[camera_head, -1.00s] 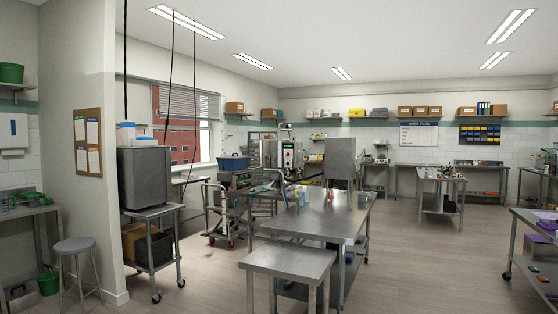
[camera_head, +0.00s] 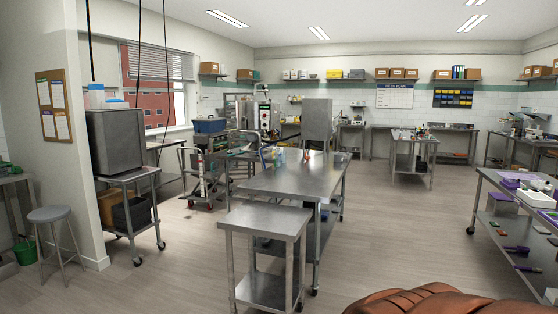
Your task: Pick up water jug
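No water jug can be made out for certain. A pale blue-tinted container (camera_head: 97,96) stands on top of the steel cabinet (camera_head: 122,140) at the left; it is too small to tell whether it is a jug. Small bottles (camera_head: 277,157) stand at the far end of the long steel table (camera_head: 290,183); their kind is also unclear. My gripper is not in view.
A low steel table (camera_head: 264,222) stands before the long table. A stool (camera_head: 50,215) is at the left and a loaded steel bench (camera_head: 490,182) at the right. Floor right of centre is clear.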

